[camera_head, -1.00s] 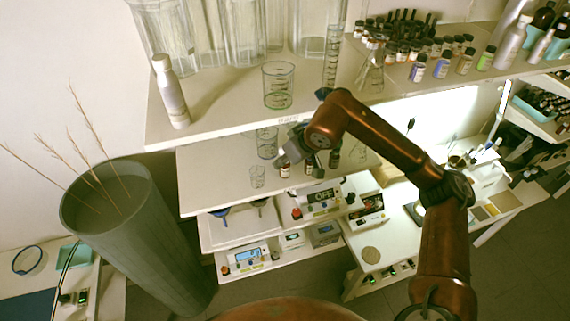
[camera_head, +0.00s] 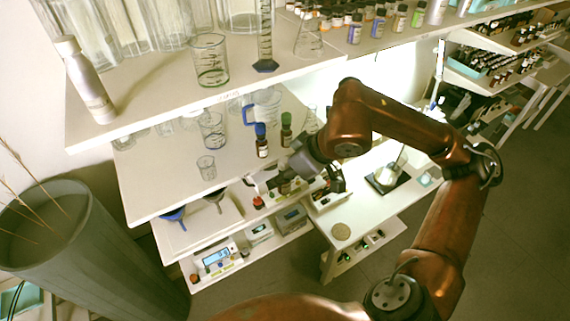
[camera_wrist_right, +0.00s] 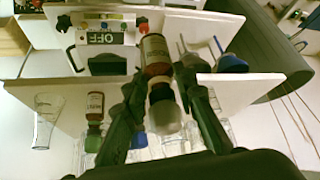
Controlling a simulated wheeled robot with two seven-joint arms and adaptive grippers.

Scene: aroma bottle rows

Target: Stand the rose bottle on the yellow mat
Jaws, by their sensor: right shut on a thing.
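My right gripper (camera_head: 298,181) is shut on a small amber bottle with a reddish label. In the right wrist view the bottle's body (camera_wrist_right: 155,55) and pale grey cap show between the fingers (camera_wrist_right: 160,95). I cannot read the label, so I cannot tell if it is the rose bottle. In the head view it hangs in front of the lower shelf's edge, mostly covered by the gripper. Two similar bottles stand on that shelf, one with a blue cap (camera_head: 262,141) and one with a green cap (camera_head: 286,131). I cannot make out the yellow mat. My left gripper is not in view.
Beakers (camera_head: 206,167) stand on the lower shelf near the bottles. A scale (camera_head: 215,258) sits on a shelf below. A round cork pad (camera_head: 341,231) lies on the white side table. A tall grey bin (camera_head: 85,265) stands at left. The upper shelf overhangs.

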